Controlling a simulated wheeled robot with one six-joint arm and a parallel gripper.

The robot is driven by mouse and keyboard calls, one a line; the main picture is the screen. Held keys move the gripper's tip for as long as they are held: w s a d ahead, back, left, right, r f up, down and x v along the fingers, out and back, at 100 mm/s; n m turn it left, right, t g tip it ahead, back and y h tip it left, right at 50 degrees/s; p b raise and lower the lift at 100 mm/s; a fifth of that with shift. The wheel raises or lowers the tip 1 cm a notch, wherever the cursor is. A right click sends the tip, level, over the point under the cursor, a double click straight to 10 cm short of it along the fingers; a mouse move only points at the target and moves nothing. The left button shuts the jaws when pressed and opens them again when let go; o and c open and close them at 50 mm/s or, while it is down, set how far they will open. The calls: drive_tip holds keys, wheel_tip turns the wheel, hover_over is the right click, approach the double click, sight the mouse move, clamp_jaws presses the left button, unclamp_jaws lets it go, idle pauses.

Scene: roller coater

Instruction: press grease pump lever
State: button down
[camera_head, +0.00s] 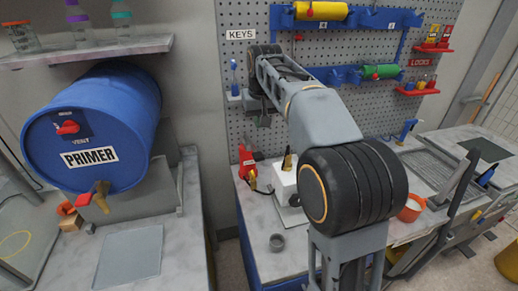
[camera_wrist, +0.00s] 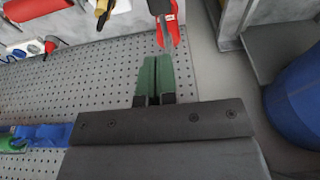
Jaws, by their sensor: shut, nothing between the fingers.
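A small red device, probably the grease pump (camera_head: 247,160), stands on the counter against the pegboard. It also shows at the top of the wrist view (camera_wrist: 172,38), with a grey bar, perhaps its lever (camera_wrist: 159,7), in front of the red body. My gripper (camera_head: 265,121) is in front of the pegboard, above the red device. In the wrist view its green fingers (camera_wrist: 155,76) are together, empty, and point toward the red device. I cannot tell from these frames whether the fingertips touch the grey bar.
A white unit (camera_head: 286,184) with a brass-coloured top stands right of the red device. A blue PRIMER drum (camera_head: 98,120) is at left, across a gap. The pegboard (camera_head: 262,22) closes off the back.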

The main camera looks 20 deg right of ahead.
hover_over(258, 155)
wheel_tip(258, 155, down, 9)
drive_tip(key=shift+s+r+p, duration=0.15)
drive_tip(key=shift+p, duration=0.3)
drive_tip(key=shift+s+f, duration=0.15)
drive_tip(key=shift+f, duration=0.8)
